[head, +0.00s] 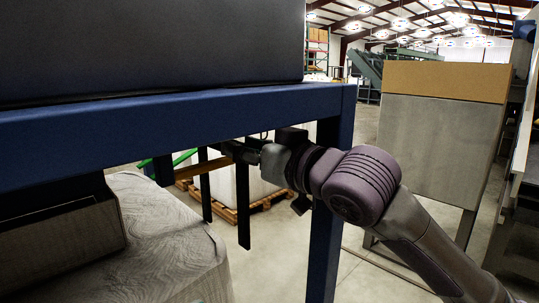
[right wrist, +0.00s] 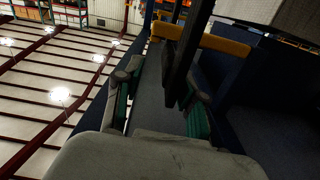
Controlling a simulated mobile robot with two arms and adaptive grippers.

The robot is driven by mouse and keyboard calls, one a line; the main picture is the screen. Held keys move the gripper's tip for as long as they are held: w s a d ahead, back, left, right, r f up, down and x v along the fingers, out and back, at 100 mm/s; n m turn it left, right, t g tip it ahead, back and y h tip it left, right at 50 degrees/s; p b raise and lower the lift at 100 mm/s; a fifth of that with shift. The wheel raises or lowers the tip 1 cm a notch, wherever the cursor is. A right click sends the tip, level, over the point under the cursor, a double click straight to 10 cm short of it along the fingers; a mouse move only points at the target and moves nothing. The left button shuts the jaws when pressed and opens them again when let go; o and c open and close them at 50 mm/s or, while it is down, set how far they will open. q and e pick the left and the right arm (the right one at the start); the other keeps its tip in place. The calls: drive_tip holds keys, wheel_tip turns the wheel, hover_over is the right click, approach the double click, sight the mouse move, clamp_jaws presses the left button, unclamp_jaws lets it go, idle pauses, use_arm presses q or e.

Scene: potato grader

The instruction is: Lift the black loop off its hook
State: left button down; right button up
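The black loop (head: 243,205) hangs below the blue beam in the head view, its two dark strands reaching down. In the right wrist view the loop (right wrist: 184,55) shows as dark strips at an orange-yellow bar (right wrist: 215,42), which looks like its hook. The brownish bar (head: 187,172) shows in the head view too. My right gripper (head: 230,152) is at the upper part of the loop, under the beam. In the right wrist view its fingers (right wrist: 160,95) are apart, with a dark strip between them, nearer the right finger. Contact cannot be told. My left gripper is not in view.
A blue beam (head: 200,125) and post (head: 326,220) stand close to my right arm. A large pale sack-like shape (head: 160,235) fills the lower left. Pallets (head: 260,203) with pale loads lie behind. A grey panel (head: 440,140) stands at the right.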

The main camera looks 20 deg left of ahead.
drive_tip(key=v, duration=0.8)
drive_tip(key=shift+s+d, duration=0.15)
drive_tip(key=shift+d, duration=0.05)
drive_tip(key=shift+d, duration=0.1)
